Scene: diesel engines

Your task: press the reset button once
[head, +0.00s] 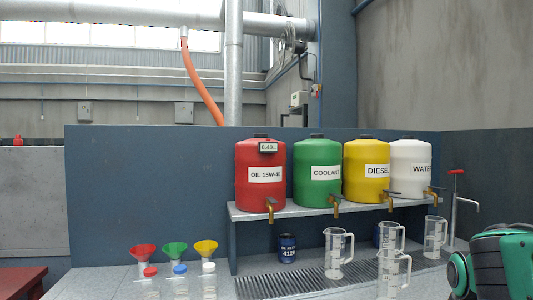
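I cannot make out a reset button for certain in the head view. A small grey meter (268,147) with a display reading about "0.40" is on the upper front of the red drum (260,190) labelled "OIL 15W-40". Any button on this meter is too small to tell. A green and black part of my arm (500,262) shows at the lower right edge. My gripper is not in view, so its opening and any contact are hidden.
Green (318,190), yellow (367,185) and white (410,182) drums with taps stand beside the red one on a shelf (300,212). Clear measuring jugs (338,253) stand below by a drain grate (300,283). Funnels (174,250) and capped bottles (180,285) stand left.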

